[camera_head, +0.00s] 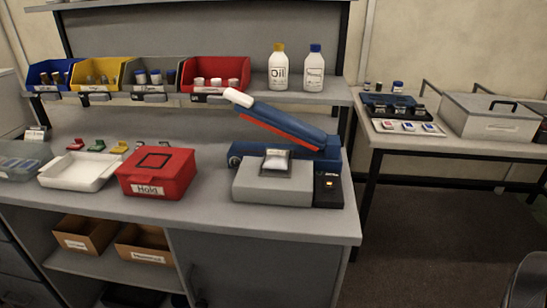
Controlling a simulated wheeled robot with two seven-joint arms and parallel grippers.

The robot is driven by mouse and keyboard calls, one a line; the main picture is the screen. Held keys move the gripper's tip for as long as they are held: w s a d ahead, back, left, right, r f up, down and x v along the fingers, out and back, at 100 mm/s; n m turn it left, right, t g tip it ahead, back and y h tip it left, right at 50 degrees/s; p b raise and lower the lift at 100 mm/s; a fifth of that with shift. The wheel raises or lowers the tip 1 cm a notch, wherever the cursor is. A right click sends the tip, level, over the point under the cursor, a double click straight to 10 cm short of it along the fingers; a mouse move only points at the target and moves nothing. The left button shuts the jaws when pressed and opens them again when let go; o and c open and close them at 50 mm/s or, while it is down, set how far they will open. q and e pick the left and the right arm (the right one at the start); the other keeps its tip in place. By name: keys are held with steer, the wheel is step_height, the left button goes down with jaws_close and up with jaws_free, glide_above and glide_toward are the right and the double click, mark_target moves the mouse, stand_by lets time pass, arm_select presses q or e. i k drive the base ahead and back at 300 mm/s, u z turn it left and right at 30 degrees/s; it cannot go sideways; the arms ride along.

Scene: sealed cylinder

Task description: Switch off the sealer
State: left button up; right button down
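The sealer (240,155) stands on the right part of the grey bench. Its blue upper arm (285,124) with a white handle end (238,97) is raised and tilted, and a red strip runs along its underside. A small black control box (329,195) sits at its front right, with a small orange-lit switch (328,183) on it. A silvery pouch (276,161) lies on the grey block (260,188) in front of the sealer. Neither of my grippers is in view.
A red box labelled "Hold" (160,189) and a white tray (52,182) stand left of the sealer. Colored bins and two bottles (278,68) fill the shelf above. The bench front edge (250,228) is clear. A side table (450,145) holds a grey case.

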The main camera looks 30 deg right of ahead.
mark_target(328, 183)
steer(key=z, duration=0.75)
steer(key=k, duration=0.35)
steer(key=z, duration=0.6)
steer(key=i, duration=0.5)
steer(key=k, duration=1.35)
steer(key=u, duration=0.55)
steer(key=i, duration=1.8)
steer(key=z, duration=0.6)
